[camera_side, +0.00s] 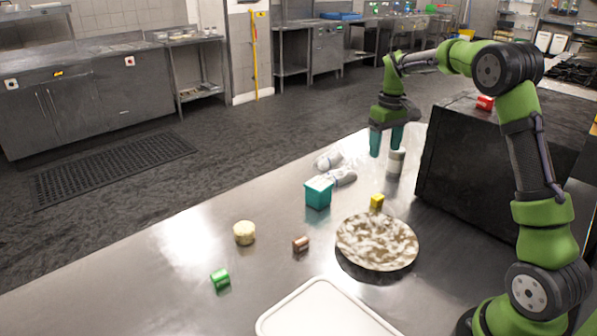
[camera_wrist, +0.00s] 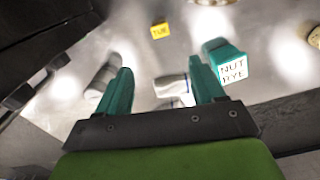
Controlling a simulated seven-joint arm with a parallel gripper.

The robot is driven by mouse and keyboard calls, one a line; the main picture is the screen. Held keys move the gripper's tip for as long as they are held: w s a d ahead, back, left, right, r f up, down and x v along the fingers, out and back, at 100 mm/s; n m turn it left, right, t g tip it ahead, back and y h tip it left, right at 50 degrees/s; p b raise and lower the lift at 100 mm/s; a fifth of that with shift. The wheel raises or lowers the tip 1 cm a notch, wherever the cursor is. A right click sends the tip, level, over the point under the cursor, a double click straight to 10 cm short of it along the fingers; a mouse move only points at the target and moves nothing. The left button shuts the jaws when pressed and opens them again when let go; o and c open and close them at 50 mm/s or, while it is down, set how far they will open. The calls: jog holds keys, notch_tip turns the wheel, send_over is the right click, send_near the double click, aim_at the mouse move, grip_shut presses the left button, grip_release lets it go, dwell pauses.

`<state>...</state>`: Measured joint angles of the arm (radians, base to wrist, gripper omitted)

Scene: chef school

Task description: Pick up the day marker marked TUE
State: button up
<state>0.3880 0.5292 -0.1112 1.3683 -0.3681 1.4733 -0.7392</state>
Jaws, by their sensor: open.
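The day marker marked TUE (camera_wrist: 160,30) is a small yellow block near the top of the wrist view, with its lettering readable. In the side view the yellow block (camera_side: 377,202) sits on the steel counter, between a teal box and a round dish. My gripper (camera_side: 386,147) is open and empty, raised above the counter behind the block, with its teal fingers pointing down. In the wrist view my gripper (camera_wrist: 160,70) has its fingers spread apart, and the yellow block lies beyond the fingertips, not between them.
A teal box (camera_side: 318,193) reads NUT RYE in the wrist view (camera_wrist: 232,70). Near the yellow block are a dish (camera_side: 410,249), grey-white items (camera_side: 340,177) and a pale cylinder (camera_side: 395,165). A black box (camera_side: 460,160) stands right. Brown (camera_side: 301,244) and green (camera_side: 220,279) blocks lie left.

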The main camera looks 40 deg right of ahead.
jog(key=r, duration=0.2)
jog(key=n, duration=0.1)
send_over(378, 196)
jog(key=f, duration=1.2)
jog(key=shift+w+a+f, duration=0.1)
jog(key=shift+w, duration=0.1)
jog(key=shift+s+f, duration=0.2)
jog(key=shift+f, duration=2.45)
jog(key=shift+c, duration=0.5)
jog(key=c, duration=1)
jog(key=shift+r, duration=0.15)
